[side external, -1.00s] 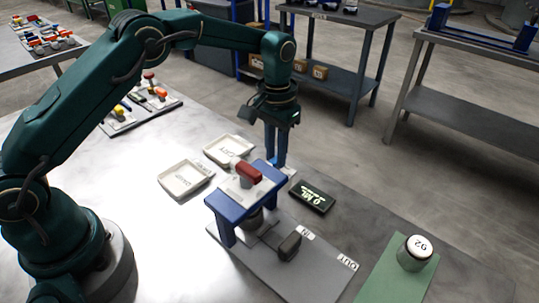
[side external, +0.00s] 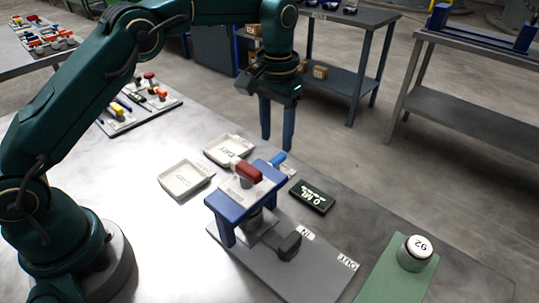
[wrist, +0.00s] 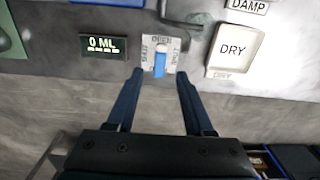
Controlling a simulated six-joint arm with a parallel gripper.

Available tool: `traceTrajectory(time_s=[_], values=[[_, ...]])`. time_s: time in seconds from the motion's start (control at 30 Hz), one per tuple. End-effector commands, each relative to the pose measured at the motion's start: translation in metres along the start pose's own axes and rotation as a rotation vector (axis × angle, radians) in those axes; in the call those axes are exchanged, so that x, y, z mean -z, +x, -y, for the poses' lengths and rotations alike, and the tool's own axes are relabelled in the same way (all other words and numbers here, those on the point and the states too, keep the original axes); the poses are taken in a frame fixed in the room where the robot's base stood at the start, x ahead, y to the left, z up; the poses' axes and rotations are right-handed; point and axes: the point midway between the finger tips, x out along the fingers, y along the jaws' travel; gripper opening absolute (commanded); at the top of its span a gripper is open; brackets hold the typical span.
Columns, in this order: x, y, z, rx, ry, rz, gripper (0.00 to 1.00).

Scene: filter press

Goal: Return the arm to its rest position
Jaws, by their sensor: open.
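My gripper (side external: 277,136) hangs above the far side of the filter press, its two blue fingers apart and empty. In the wrist view the open fingers (wrist: 157,78) point toward a blue lever handle (wrist: 159,62) on a plate marked OPEN and SHUT. The handle also shows in the side view (side external: 277,160), below the fingers and clear of them. The blue press frame (side external: 226,208) has a red handle (side external: 249,173) on top. My arm is bent forward over the table.
A display reading 0 ML (side external: 312,196) lies beside the press. Two pale trays (side external: 185,180) (side external: 228,150) lie left of it; one is marked DRY. A white-topped round pot labelled 92 (side external: 415,253) stands on a green mat (side external: 392,285) at right. Open air surrounds the gripper.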

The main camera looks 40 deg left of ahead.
Motion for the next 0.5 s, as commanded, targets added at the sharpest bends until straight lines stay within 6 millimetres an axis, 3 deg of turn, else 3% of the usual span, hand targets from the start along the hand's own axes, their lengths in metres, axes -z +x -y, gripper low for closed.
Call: traceTrajectory(time_s=[0.33,0.5], values=[[0.001,-0.005,0.001,-0.001,-0.002,-0.009,0.53],[0.003,-0.046,0.005,-0.011,-0.013,-0.097,0.53]])
